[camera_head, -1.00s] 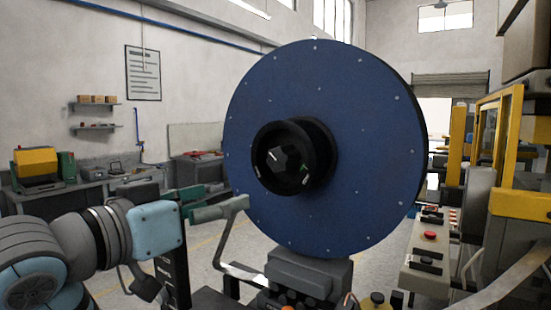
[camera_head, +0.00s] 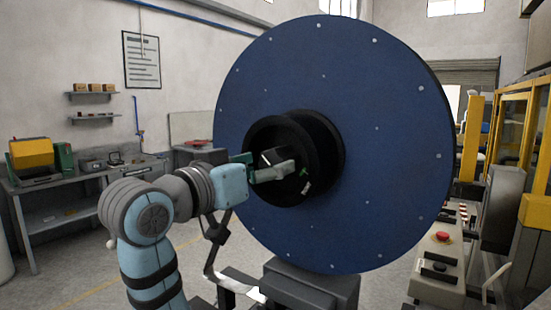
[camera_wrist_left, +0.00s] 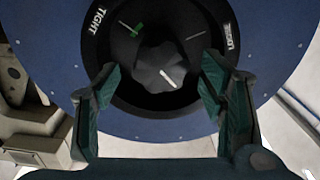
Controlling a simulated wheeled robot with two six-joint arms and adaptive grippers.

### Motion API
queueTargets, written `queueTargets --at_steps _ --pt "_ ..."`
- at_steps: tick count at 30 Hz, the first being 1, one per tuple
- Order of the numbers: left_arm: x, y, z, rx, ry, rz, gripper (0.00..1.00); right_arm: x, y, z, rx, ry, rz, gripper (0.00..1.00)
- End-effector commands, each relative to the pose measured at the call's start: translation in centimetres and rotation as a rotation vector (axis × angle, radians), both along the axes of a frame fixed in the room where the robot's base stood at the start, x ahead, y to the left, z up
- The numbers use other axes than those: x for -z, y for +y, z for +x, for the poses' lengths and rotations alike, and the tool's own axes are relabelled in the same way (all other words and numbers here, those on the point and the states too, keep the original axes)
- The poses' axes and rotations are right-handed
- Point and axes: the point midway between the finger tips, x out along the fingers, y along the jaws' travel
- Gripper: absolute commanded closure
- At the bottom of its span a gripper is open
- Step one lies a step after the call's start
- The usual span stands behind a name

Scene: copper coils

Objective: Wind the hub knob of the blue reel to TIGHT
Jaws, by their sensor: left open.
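The blue reel (camera_head: 370,100) stands upright, with a black hollow hub (camera_head: 327,150) at its centre. The dark faceted hub knob (camera_wrist_left: 155,62) sits inside the hub; its white pointer line aims down and right in the left wrist view. A TIGHT label (camera_wrist_left: 97,21) is on the hub rim at upper left, with a green mark (camera_wrist_left: 138,29) near it. Another label (camera_wrist_left: 229,36) at upper right is hard to read. My left gripper (camera_head: 268,166) is open at the hub mouth, its fingers on either side of the knob, with gaps visible. My right gripper is not in view.
A grey reel stand (camera_head: 310,285) is below the reel. A control box with a red button (camera_head: 442,237) and yellow-framed machinery (camera_head: 512,130) stand at the right. A workbench (camera_head: 75,180) is at the back left. Open floor lies between bench and reel.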

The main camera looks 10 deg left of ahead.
Motion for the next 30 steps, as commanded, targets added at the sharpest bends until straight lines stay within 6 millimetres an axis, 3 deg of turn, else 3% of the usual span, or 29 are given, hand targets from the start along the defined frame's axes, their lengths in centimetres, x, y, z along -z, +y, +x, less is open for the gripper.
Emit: queueTargets --at_steps 6,15,24,30 --pt "-0.1 -1.4 3.0 0.003 0.001 0.0 0.36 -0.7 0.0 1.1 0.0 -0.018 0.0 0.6" --pt "0.0 -1.6 3.5 0.003 -0.001 0.001 0.36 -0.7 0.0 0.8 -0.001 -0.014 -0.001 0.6" --pt "0.0 -1.6 3.4 0.003 -0.001 0.001 0.82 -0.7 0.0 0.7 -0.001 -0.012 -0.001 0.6" --pt "0.0 -1.6 3.4 0.003 -0.003 0.007 0.84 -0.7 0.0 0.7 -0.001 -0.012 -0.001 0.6"
